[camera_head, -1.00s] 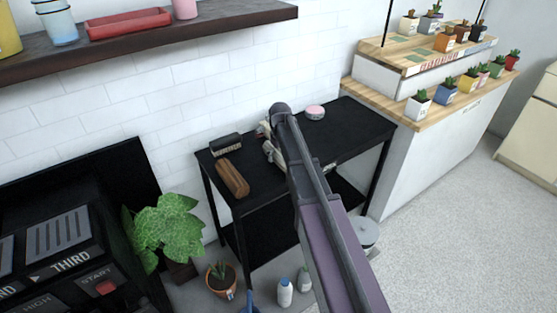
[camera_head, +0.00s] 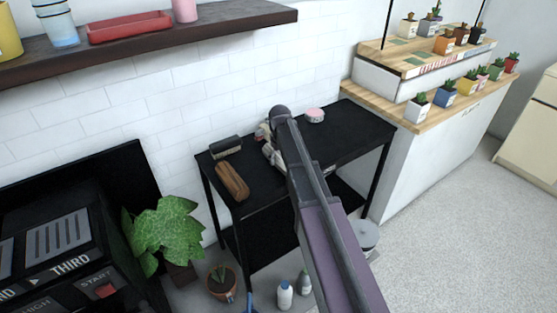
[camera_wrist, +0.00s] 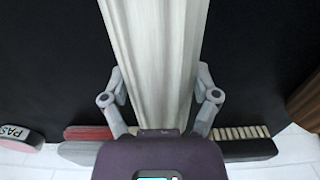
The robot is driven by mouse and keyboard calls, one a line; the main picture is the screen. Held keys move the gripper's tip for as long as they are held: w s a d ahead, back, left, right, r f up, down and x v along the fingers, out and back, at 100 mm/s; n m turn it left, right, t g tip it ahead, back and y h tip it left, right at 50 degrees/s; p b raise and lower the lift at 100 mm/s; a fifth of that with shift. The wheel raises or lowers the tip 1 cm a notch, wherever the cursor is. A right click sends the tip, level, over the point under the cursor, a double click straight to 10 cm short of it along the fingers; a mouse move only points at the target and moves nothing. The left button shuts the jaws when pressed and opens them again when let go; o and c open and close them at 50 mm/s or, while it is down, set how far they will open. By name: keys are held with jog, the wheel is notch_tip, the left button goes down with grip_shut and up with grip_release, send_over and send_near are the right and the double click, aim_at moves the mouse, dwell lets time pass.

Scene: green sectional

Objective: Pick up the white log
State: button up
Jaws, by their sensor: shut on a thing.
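The white log (camera_wrist: 155,40) is a pale, grooved length that runs up the middle of the wrist view, over the black table top. My gripper (camera_wrist: 161,92) has one finger on each side of it and is shut on it. In the head view my arm covers most of the gripper and the log. I cannot tell whether the log is clear of the table (camera_head: 345,130).
A brown log (camera_head: 232,181) and a dark brush (camera_head: 225,147) lie on the table's left part. A pink round item (camera_head: 315,115) is at the back. A leafy plant (camera_head: 165,230) stands left of the table. Potted cacti line the wooden counter (camera_head: 385,101) at right.

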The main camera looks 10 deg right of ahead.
aim_at(279, 154)
jog(key=shift+r, duration=0.2)
notch_tip(279, 154, up, 10)
jog(key=p, duration=1)
jog(key=shift+f, duration=0.2)
dwell(0.9)
